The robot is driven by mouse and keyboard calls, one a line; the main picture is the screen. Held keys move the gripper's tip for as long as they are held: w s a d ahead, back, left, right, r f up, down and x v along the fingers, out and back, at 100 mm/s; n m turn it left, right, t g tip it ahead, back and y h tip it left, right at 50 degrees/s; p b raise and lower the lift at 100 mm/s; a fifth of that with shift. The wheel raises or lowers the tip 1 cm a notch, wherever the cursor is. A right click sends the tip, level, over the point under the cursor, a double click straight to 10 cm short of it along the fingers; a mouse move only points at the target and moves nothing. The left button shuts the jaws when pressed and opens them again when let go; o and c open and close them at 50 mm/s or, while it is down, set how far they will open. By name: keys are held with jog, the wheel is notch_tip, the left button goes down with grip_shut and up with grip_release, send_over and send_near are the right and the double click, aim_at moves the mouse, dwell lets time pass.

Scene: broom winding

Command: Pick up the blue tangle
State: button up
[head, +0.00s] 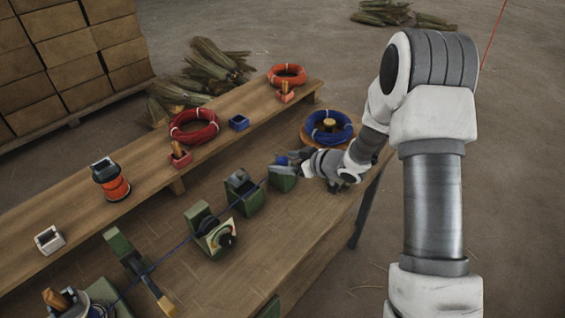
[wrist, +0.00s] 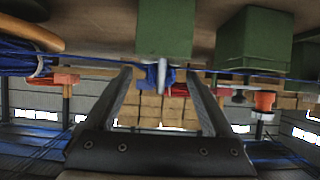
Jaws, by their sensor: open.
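A small blue lump, which looks like the blue tangle (head: 282,160), is at the green block (head: 283,178) at the right end of the row on the bench. In the wrist view the blue lump (wrist: 152,76) shows between and beyond my fingertips, on the line of a thin blue cord. My gripper (head: 296,163) reaches in from the right, close to the lump. In the wrist view its two fingers (wrist: 160,73) are apart, with nothing clearly held. Whether a finger touches the lump, I cannot tell.
A blue coil (head: 330,128) lies on a round wooden stand just behind my wrist. Several green fixtures (head: 245,192) stand along the cord to the left. Red coils (head: 194,127) and small boxes sit on the raised shelf (head: 140,160). Stacked cartons (head: 70,50) are at back left.

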grip_shut()
dwell(0.4)
